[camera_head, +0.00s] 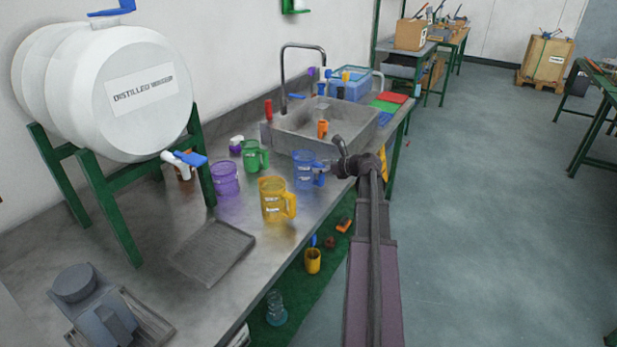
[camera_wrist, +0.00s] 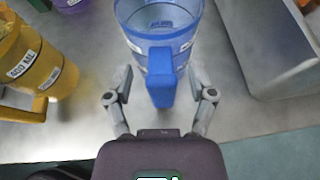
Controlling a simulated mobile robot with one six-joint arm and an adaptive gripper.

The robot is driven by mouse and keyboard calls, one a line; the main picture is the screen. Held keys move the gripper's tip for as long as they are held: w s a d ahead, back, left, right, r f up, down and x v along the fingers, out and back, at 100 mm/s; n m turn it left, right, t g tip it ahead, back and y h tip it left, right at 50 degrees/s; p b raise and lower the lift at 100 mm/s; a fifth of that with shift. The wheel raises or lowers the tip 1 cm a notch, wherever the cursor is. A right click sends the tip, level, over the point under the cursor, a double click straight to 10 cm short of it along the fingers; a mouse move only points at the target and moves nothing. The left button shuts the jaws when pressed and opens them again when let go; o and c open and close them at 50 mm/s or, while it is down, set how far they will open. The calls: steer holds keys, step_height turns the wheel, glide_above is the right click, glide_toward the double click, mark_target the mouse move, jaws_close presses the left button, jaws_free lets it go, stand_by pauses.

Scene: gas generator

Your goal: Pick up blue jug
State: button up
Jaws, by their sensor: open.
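The blue jug (camera_head: 303,171) is see-through and stands upright on the metal bench, in front of the sink. In the wrist view the blue jug (camera_wrist: 160,35) is at the top middle, with its solid blue handle (camera_wrist: 160,78) facing my gripper. My gripper (camera_head: 326,172) is at the jug's right side in the head view. In the wrist view my gripper (camera_wrist: 164,85) is open, with one finger on each side of the handle and a visible gap to it on both sides. The far wall of the jug is partly cut off.
A yellow jug (camera_head: 275,200) stands close to the left, with purple (camera_head: 225,180) and green (camera_head: 252,156) jugs beyond it. A grey sink (camera_head: 300,138) is just behind. The bench's front edge lies beneath my arm. A white barrel (camera_head: 120,95) stands at left.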

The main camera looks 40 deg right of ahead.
steer(key=shift+w+a+f, duration=0.15)
steer(key=shift+w+f, duration=0.15)
steer(key=shift+w, duration=0.35)
steer(key=shift+c, duration=0.2)
jaws_close()
